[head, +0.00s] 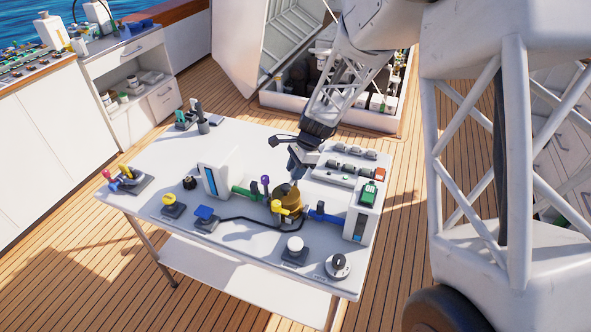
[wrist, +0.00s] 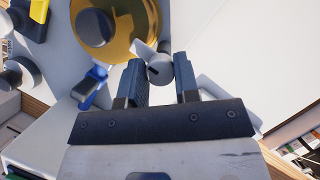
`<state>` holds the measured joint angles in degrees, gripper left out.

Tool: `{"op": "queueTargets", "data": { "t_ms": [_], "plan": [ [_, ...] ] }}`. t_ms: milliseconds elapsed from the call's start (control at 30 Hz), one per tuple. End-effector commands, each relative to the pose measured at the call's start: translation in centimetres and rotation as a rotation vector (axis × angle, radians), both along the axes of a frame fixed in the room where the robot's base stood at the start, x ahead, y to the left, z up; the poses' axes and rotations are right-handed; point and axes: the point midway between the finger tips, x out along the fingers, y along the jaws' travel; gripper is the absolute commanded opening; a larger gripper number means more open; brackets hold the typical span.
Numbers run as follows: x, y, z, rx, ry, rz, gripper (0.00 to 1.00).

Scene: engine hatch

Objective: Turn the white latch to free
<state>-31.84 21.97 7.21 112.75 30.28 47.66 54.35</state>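In the wrist view, the white latch (wrist: 160,68) has a flat white arm and a round grey-white end with a dark slot. It sits at the rim of the round brass housing (wrist: 124,12). My gripper (wrist: 160,76) is open, with one dark finger on each side of the latch's round end. Whether either finger touches it, I cannot tell. In the head view my gripper (head: 297,172) is low over the back of the brass housing (head: 287,205) on the white table, and hides the latch there.
A blue handle (wrist: 90,82) is left of my fingers. Green pipe (head: 244,192), yellow valve (head: 280,208) and blue pipe (head: 325,216) run between two white posts. A purple-topped lever (head: 265,182) stands close by. The table (head: 140,205) also carries several knobs and switches.

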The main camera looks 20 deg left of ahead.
Motion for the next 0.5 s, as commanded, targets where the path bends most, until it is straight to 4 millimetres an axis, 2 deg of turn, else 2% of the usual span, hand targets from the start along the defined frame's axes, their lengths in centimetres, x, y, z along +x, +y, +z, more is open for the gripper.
{"op": "queueTargets", "data": {
  "t_ms": [500],
  "plan": [
    [0.04,0.03,0.01,0.000,0.000,0.088,0.05]
  ]
}}
